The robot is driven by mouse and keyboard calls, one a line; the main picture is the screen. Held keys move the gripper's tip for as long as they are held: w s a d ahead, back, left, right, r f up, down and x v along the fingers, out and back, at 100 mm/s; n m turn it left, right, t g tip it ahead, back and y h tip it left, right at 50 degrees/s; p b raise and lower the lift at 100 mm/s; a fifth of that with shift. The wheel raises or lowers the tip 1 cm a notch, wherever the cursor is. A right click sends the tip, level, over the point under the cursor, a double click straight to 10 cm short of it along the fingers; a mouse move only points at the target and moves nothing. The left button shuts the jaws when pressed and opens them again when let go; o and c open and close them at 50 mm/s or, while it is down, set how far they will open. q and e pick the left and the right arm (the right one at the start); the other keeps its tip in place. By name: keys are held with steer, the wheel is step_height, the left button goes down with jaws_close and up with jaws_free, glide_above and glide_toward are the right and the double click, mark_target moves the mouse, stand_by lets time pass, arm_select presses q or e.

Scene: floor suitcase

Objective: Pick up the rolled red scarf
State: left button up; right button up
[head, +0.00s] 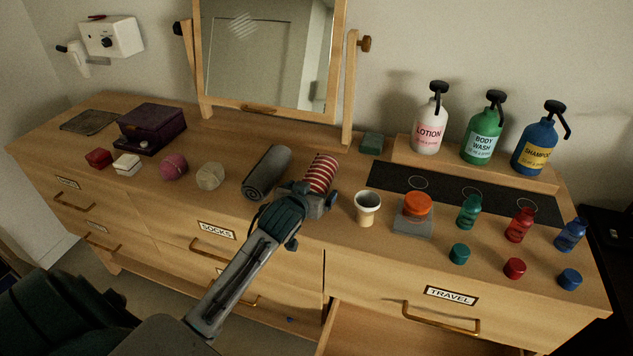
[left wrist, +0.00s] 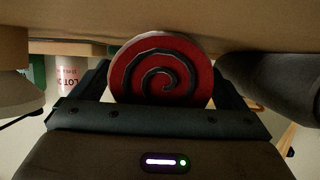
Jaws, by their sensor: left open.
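The rolled red scarf (head: 321,173) lies on the dresser top, red with pale stripes, to the right of a rolled grey cloth. Its near end is hidden behind my left gripper (head: 315,196) in the head view. In the left wrist view the scarf's round end (left wrist: 160,70), red with a dark spiral, sits between the two fingers of my left gripper (left wrist: 165,85). The fingers are open, one on each side of the roll. Whether they touch it, I cannot tell. My right gripper is not in view.
The rolled grey cloth (head: 267,172) lies close on the left. A white cup (head: 367,208) and an orange-lidded jar (head: 416,206) stand to the right. Small bottles and large pump bottles (head: 482,133) are further right. A mirror (head: 262,50) stands behind. A drawer below is open.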

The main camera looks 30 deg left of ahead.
arm_select(q)
steer(key=shift+c, duration=0.2)
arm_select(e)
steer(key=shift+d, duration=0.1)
arm_select(q)
steer(key=c, duration=1.1)
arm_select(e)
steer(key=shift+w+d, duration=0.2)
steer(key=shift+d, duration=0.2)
arm_select(q)
steer(key=shift+r, duration=0.1)
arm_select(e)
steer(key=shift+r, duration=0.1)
